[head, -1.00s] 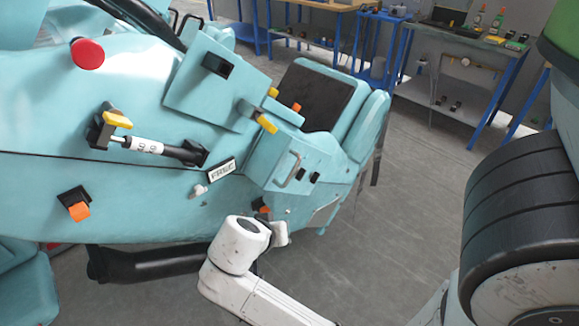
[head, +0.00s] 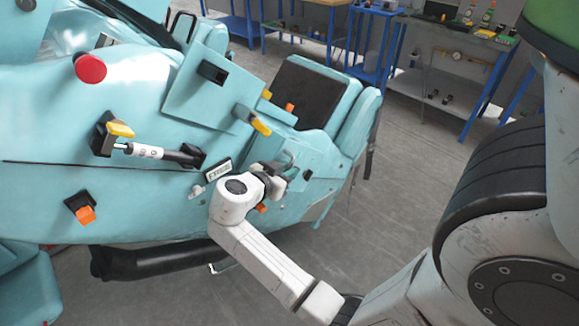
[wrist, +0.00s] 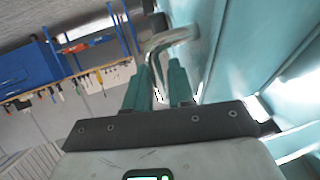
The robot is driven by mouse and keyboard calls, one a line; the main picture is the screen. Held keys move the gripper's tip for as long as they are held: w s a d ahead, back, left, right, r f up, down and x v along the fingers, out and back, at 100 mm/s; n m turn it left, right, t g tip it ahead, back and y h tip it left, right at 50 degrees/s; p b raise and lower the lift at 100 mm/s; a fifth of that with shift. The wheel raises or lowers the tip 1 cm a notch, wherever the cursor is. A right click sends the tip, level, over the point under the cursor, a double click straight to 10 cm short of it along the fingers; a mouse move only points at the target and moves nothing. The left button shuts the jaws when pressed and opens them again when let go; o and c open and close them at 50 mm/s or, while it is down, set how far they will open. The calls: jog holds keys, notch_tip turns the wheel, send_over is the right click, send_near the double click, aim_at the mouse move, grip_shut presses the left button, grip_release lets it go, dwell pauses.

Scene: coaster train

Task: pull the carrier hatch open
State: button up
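The carrier hatch (head: 322,158) is a teal panel on the side of the coaster carrier, at centre right in the head view. It appears closed. Its bent metal handle (wrist: 172,40) shows in the wrist view, and my gripper hides much of it in the head view. My gripper (head: 290,172) is at the hatch front. In the wrist view its two teal fingers (wrist: 158,68) stand apart, one on each side of the handle bar. A gap shows between them, so it looks open around the handle; contact is not clear.
The carrier body (head: 60,185) fills the left, with a red knob (head: 90,68), a yellow-handled latch (head: 121,130) and an orange latch (head: 86,215). A black seat pad (head: 310,93) lies above the hatch. Workbenches (head: 440,95) stand behind. Grey floor (head: 400,190) is clear to the right.

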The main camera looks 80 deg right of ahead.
jog(key=shift+x, duration=0.95)
grip_shut()
